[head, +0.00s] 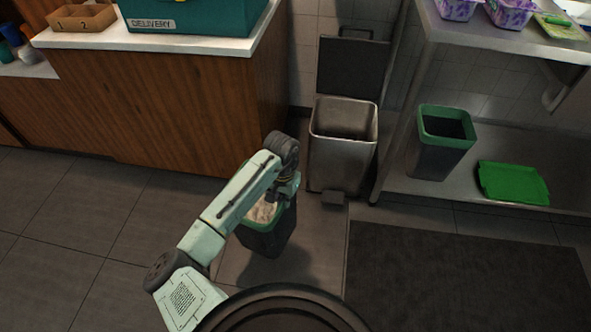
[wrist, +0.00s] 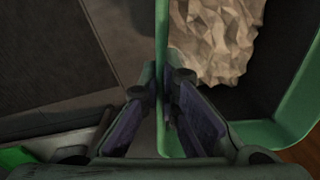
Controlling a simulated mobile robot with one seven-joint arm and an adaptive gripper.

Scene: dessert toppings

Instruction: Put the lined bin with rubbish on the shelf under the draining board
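The bin with rubbish (head: 266,240) is dark with a green rim and holds crumpled pale rubbish. It is in front of the cabinet, below my gripper (head: 285,190); I cannot tell whether its base touches the floor. In the wrist view, my gripper (wrist: 161,95) has one finger on each side of the bin's green rim (wrist: 161,50), closed on it. The pale rubbish (wrist: 215,40) shows right of the fingers. The steel shelf (head: 400,185) under the draining board (head: 500,38) is at the right.
Another green-rimmed bin (head: 440,150), dark inside, and a green tray (head: 512,183) stand on the shelf. An open steel pedal bin (head: 342,150) stands between cabinet (head: 150,110) and shelf. A dark mat (head: 465,280) lies before the shelf. The shelf has bare room around the tray.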

